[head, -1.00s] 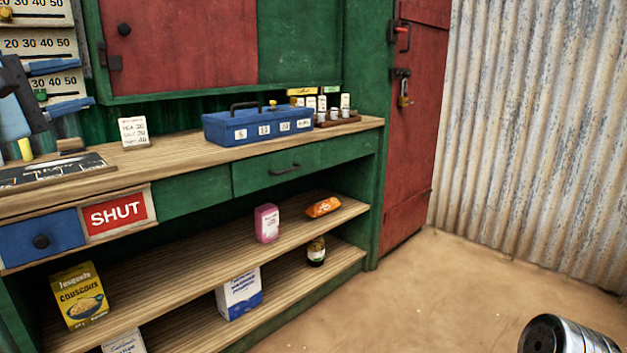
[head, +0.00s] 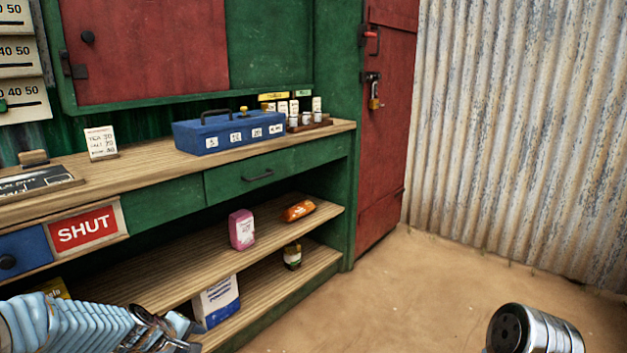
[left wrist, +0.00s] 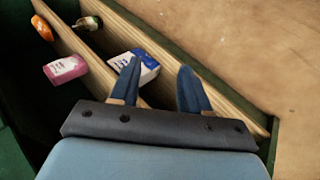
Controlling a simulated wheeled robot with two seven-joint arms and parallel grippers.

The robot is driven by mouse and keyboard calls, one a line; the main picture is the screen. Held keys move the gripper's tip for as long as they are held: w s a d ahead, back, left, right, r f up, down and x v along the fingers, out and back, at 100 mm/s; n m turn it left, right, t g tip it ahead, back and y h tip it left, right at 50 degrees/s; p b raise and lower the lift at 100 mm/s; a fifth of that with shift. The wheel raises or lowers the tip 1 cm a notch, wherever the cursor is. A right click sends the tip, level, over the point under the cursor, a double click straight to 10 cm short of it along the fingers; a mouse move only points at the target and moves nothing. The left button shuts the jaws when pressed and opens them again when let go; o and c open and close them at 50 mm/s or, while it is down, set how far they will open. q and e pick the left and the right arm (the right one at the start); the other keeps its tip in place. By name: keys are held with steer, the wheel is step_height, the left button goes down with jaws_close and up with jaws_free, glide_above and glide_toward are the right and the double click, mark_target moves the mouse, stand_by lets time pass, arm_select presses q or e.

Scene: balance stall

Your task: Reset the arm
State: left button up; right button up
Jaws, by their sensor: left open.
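My left arm (head: 70,325), light blue and ribbed, reaches in at the lower left of the head view, in front of the shelves. The fingers point toward the shelves, and the left finger overlaps part of a white and blue box (left wrist: 147,70). The box also shows on the bottom shelf in the head view (head: 218,300). My right gripper is not in view.
A wooden counter (head: 150,160) carries a blue cash box (head: 228,132) and a price card (head: 101,142). Shelves below hold a pink packet (head: 242,230), an orange packet (head: 299,211) and a jar (head: 292,256). A shiny cylinder (head: 545,330) shows bottom right. Floor between is clear.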

arm_select(q)
steer(key=s+d+f+m+g, duration=0.2)
steer(key=s+d+f, duration=0.3)
steer(key=f, duration=0.3)
steer(key=s+d+f+m+g, duration=0.2)
steer(key=s+d+f+m, duration=0.15)
steer(key=s+f, duration=0.35)
steer(key=s+d+f+m+g, duration=0.1)
steer(key=s+d+f+m, duration=0.1)
steer(key=s+d+f, duration=0.2)
steer(key=s+d+f+m+g+h+p, duration=0.1)
steer(key=s+d+f+m, duration=0.1)
steer(key=s, duration=0.8)
steer(key=d+f, duration=0.1)
steer(key=d, duration=0.1)
steer(key=shift+s+d+f+g+h, duration=0.3)
steer(key=shift+s+d+f, duration=0.05)
steer(key=shift+d+f, duration=0.05)
steer(key=shift+m, duration=0.25)
steer(key=shift+c, duration=0.3)
